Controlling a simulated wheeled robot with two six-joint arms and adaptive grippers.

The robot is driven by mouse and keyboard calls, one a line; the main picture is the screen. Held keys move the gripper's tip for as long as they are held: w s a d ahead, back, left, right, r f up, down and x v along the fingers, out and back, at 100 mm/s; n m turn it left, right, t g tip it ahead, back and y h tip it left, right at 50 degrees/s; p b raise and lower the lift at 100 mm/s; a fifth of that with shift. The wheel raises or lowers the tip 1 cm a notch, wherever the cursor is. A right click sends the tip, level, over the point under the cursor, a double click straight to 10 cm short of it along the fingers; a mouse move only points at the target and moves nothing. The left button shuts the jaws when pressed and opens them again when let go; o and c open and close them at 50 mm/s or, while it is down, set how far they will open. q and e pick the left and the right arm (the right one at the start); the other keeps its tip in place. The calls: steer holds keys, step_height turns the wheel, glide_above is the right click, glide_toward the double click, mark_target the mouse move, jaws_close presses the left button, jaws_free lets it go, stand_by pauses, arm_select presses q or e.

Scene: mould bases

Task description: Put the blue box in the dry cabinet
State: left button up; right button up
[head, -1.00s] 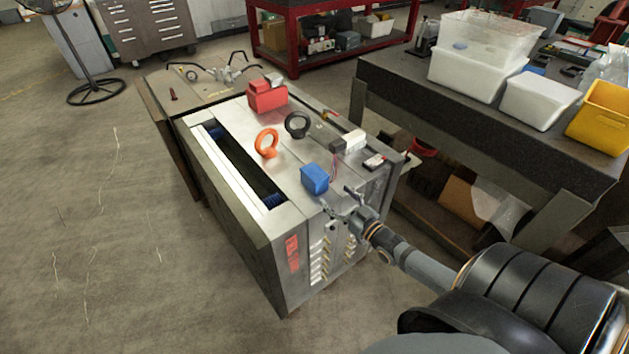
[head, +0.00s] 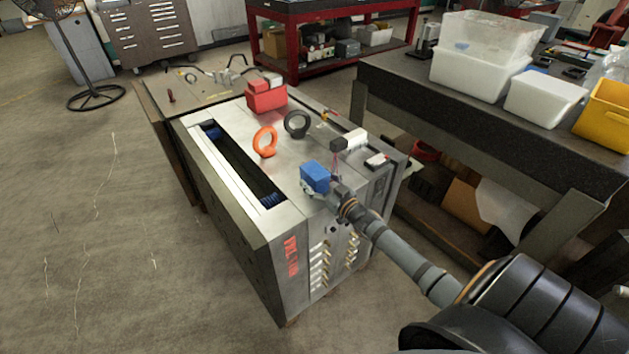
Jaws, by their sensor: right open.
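The blue box (head: 315,175) sits on the top of a grey metal mould base (head: 290,212), near its front right edge. My right gripper (head: 326,184) is at the box, coming in from the lower right. Its fingers are open and close around or beside the box; the box and the wrist partly hide them, so I cannot tell whether they touch it. My left gripper is not in view. I cannot make out a dry cabinet for certain.
An orange ring (head: 265,142), a black ring (head: 297,124) and a red box (head: 267,96) stand on the mould base behind the blue box. A long open slot (head: 236,160) runs along its left. A dark bench (head: 450,95) with bins stands right. Floor at left is clear.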

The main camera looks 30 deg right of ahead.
mark_target(319, 173)
steer(key=c, duration=1.6)
steer(key=shift+o, duration=0.2)
steer(key=shift+r, duration=0.6)
steer(key=r+p, duration=0.1)
steer(key=r, duration=0.1)
steer(key=r+p, duration=0.1)
steer(key=p, duration=0.1)
steer(key=shift+s+d+r, duration=0.15)
steer(key=shift+s+r, duration=0.05)
steer(key=shift+r, duration=0.15)
steer(key=s+d+r+p, duration=0.8)
steer(key=s+p, duration=0.2)
steer(key=p, duration=0.1)
steer(key=shift+s+d, duration=0.25)
